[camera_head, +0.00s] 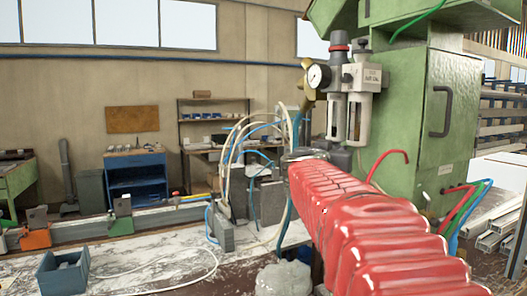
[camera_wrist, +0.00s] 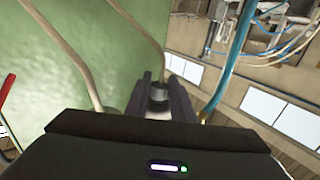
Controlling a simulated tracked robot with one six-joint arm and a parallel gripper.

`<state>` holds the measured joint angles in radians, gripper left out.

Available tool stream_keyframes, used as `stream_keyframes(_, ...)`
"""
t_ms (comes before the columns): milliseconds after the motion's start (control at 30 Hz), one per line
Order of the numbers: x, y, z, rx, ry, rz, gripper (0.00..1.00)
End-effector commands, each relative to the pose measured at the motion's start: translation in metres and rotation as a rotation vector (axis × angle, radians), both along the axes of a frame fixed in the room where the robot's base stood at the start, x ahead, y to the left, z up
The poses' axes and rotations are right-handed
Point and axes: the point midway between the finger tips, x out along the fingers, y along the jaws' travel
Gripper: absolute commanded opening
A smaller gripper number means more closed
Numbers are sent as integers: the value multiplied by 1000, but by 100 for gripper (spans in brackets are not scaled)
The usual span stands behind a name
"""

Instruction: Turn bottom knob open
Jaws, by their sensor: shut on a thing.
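The air filter unit (camera_head: 349,85) with its round gauge (camera_head: 318,76) and two clear bowls hangs at the left side of the green machine cabinet. My red ribbed arm reaches toward the area beneath it in the head view. In the wrist view the two dark fingers of my gripper (camera_wrist: 161,84) stand on either side of a small grey round piece, which looks like the bottom knob (camera_wrist: 159,93). My gripper is shut on it. In the head view the fingertips and the knob are too small and covered to make out, and how far the knob is turned cannot be told.
The green cabinet (camera_head: 413,120) stands close on the right. A red hose (camera_head: 392,155) and blue and pale hoses (camera_head: 236,150) curve near my arm. A blue bin (camera_head: 63,274) and a clamp rail (camera_head: 165,217) are on the bench at left. Pale tubes (camera_wrist: 72,60) pass near the fingers.

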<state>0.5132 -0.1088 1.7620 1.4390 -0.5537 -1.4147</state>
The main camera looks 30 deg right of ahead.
Motion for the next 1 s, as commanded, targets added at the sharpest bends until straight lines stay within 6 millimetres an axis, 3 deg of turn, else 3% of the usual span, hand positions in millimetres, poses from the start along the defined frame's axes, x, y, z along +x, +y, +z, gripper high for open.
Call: stream_keyframes(1000, 3, -1, 1, -3, -1, -635, 0)
